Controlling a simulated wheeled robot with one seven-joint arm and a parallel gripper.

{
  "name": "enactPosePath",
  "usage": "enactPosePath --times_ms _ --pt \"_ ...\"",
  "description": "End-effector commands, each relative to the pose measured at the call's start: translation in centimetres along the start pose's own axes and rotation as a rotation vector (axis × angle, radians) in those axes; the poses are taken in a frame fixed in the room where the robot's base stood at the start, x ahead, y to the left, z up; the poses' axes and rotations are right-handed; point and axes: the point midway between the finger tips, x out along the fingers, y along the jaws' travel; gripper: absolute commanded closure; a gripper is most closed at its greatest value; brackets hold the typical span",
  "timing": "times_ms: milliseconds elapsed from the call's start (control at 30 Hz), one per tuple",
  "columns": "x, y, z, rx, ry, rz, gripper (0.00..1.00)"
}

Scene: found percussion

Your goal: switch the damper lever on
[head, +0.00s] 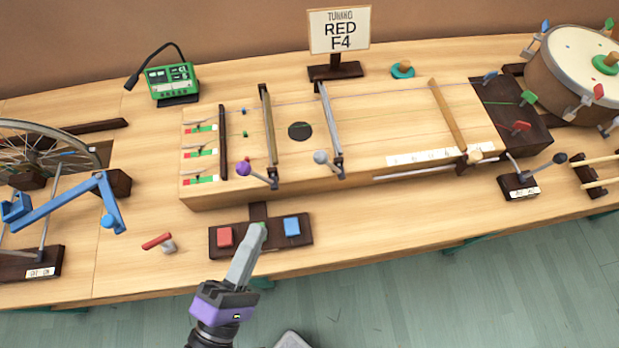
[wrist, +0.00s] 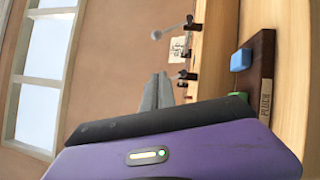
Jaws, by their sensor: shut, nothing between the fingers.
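No lever carries a readable damper label. A purple-knobbed lever (head: 243,168) and a grey-knobbed lever (head: 320,157) stand at the near edge of the stringed wooden box (head: 350,172). A black-knobbed lever (head: 560,158) leans right on a dark base with a small label (head: 525,193), too small to read. My gripper (head: 262,230) is shut and empty, its tips in front of the dark button block (head: 270,240) in the head view. In the wrist view my gripper (wrist: 157,85) points toward the box, with a grey-knobbed lever (wrist: 157,35) beyond.
The block has a red button (head: 225,236) and a blue button (head: 292,226); a green one (wrist: 238,97) shows in the wrist view. A drum (head: 580,65) is right. A sign (head: 339,30) stands behind.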

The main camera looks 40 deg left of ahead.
Motion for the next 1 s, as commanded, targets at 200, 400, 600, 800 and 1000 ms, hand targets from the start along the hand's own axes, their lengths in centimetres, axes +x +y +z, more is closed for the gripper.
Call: enactPosePath --times_ms 200,400,600,800,1000 --pt "0.0 -0.1 0.5 -0.01 -0.019 -0.005 1.0" --pt "0.1 -0.1 0.5 -0.009 -0.018 -0.006 1.0" --pt "1.6 0.0 0.6 -0.01 -0.019 -0.006 1.0" --pt "5.3 0.0 0.7 -0.01 -0.019 -0.007 1.0" --pt "9.3 0.0 0.7 -0.009 -0.02 -0.006 1.0"
